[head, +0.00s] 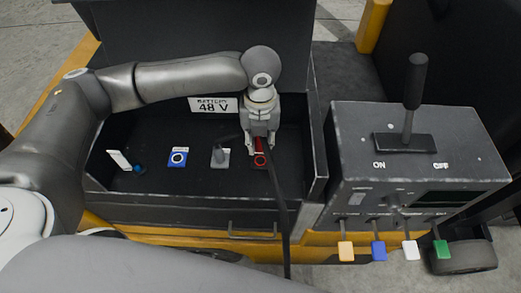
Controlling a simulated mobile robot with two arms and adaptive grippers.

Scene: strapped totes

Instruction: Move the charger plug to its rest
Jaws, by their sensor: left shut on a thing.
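My left gripper (260,138) points down into the dark battery box and is shut on a red plug (259,146). A black cable (281,215) runs from there over the box's front edge and down. The plug is partly hidden by the fingers. Just below it is a dark square piece with a red ring (260,160); I cannot tell whether the plug touches it. To the left stand a grey holder (220,158) with a dark piece at its top and a blue square with a white ring (178,157). My right gripper is not in view.
A white card (119,160) and a small blue-green knob (140,168) are at the box's left end. A "48 V" label (213,105) is on the back wall. A control box (415,160) with a black lever (414,85) and several coloured tabs stands at right.

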